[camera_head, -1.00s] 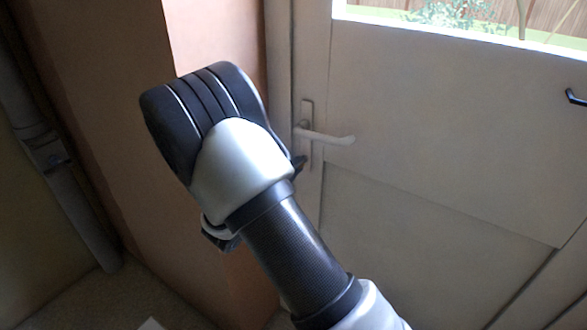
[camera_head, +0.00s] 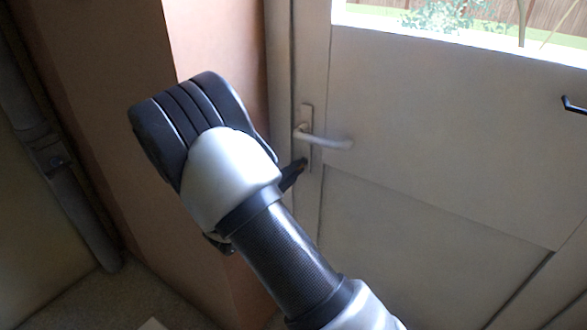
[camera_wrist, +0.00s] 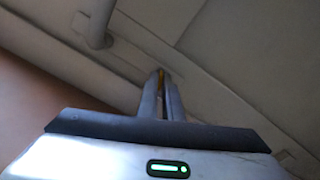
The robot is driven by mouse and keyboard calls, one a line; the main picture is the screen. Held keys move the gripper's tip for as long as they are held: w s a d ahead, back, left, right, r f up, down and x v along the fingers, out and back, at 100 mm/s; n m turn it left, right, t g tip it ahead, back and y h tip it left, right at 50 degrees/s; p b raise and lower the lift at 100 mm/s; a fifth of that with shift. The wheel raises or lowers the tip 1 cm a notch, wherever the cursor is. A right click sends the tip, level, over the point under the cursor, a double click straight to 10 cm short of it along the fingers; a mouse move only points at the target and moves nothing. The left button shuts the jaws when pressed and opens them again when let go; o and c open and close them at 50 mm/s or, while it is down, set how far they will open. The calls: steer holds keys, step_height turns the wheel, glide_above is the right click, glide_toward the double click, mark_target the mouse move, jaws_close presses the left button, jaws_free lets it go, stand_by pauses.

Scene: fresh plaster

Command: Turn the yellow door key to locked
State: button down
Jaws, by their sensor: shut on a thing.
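The yellow key (camera_wrist: 161,75) shows in the wrist view as a thin yellow sliver between the fingertips of my gripper (camera_wrist: 161,88). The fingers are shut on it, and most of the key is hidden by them. In the head view, my gripper (camera_head: 297,170) reaches the door's lock plate (camera_head: 306,113) just below the handle (camera_head: 325,140). The key cannot be made out there. The door (camera_head: 420,130) is pale and panelled. How far the key is turned cannot be told.
The lever handle sticks out to the right just above my gripper. An orange-brown wall (camera_head: 215,50) stands close on the left, with a pipe (camera_head: 65,190) further left. A dark hook-like fitting (camera_head: 573,104) is on the door's right side.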

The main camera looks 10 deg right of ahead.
steer(key=n+p, duration=0.7)
steer(key=n, duration=0.6)
stand_by(0.5)
steer(key=c, duration=2)
jaws_free()
steer(key=shift+s+a, duration=0.1)
